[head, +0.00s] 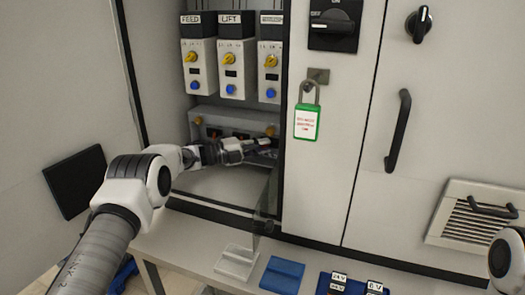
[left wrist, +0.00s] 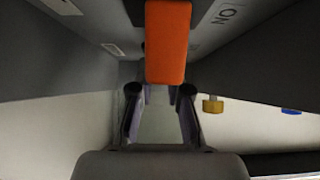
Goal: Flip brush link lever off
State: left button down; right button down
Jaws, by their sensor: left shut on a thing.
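An orange lever (left wrist: 167,42), which I take to be the brush link lever, shows at the top centre of the left wrist view, on a dark grey housing. In the head view my left gripper (head: 258,149) reaches into the open cabinet at the front of the low grey switch box (head: 212,121). There the gripper hides most of the lever, so I cannot tell its position. My right gripper is out of view.
Above are modules labelled FEED (head: 196,70) and LIFT (head: 233,70), and a third module, with yellow knobs and blue buttons. A clear panel (head: 267,200) stands at the cabinet's lower right. A green padlock tag (head: 306,122) hangs on the door. A bench (head: 195,240) runs below.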

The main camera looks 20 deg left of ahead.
pick_arm(q)
jog(key=shift+f, duration=0.1)
jog(key=c, duration=1.1)
grip_release()
